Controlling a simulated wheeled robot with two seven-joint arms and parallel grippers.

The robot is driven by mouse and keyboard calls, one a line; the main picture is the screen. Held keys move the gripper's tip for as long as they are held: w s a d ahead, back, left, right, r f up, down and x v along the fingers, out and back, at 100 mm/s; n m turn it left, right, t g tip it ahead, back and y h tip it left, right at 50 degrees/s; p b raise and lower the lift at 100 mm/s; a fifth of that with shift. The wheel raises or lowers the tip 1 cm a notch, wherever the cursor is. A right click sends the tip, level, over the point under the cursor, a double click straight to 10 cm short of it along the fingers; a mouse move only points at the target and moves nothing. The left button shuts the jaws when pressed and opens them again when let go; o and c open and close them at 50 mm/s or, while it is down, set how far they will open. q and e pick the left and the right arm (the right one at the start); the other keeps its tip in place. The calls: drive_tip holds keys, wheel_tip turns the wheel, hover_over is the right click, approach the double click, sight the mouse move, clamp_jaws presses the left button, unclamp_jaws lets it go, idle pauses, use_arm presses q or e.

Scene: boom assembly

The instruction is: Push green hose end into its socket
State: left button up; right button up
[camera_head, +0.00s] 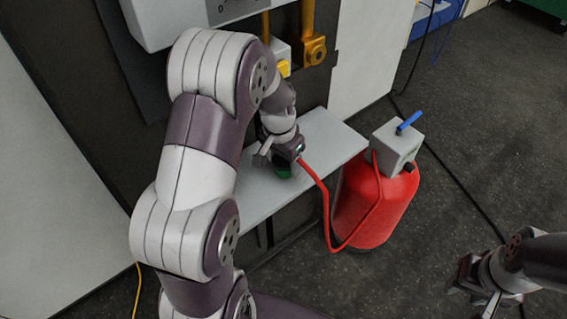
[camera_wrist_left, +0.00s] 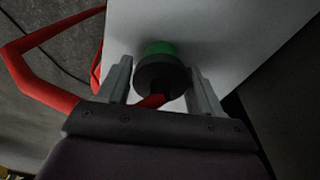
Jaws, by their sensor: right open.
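The green hose end (camera_head: 283,173) is just above or on the grey shelf, below my left gripper (camera_head: 272,158). In the left wrist view its green tip (camera_wrist_left: 160,47) and dark collar (camera_wrist_left: 160,75) fill the gap of my left gripper (camera_wrist_left: 160,82), with a finger against each side. The red hose (camera_head: 318,185) runs from it to the red tank. Its tip points at the grey surface; whether it touches is hidden. I cannot make out a green socket. My right gripper (camera_head: 478,288) is open and empty at the lower right.
The grey shelf (camera_head: 330,135) sticks out from the dark wall. A red tank (camera_head: 370,205) with a grey box (camera_head: 397,143) and blue lever (camera_head: 409,123) stands beside it. A yellow fitting (camera_head: 315,50) hangs above.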

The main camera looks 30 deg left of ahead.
use_arm(q)
drive_tip(key=c, duration=0.5)
drive_tip(key=shift+r, duration=0.1)
drive_tip(key=shift+d+r, duration=0.1)
drive_tip(key=shift+r, duration=0.1)
wheel_tip(320, 180, up, 7)
drive_tip(key=shift+f+p, duration=0.2)
drive_tip(key=shift+p, duration=0.25)
drive_tip(key=s+d, duration=0.4)
drive_tip(key=d, duration=0.5)
drive_tip(key=s+d, duration=0.3)
drive_tip(key=d, duration=0.6)
drive_tip(key=shift+s+d+b, duration=0.15)
drive_tip(key=shift+s+b, duration=0.2)
drive_tip(key=shift+b, duration=0.05)
drive_tip(key=shift+f, duration=0.1)
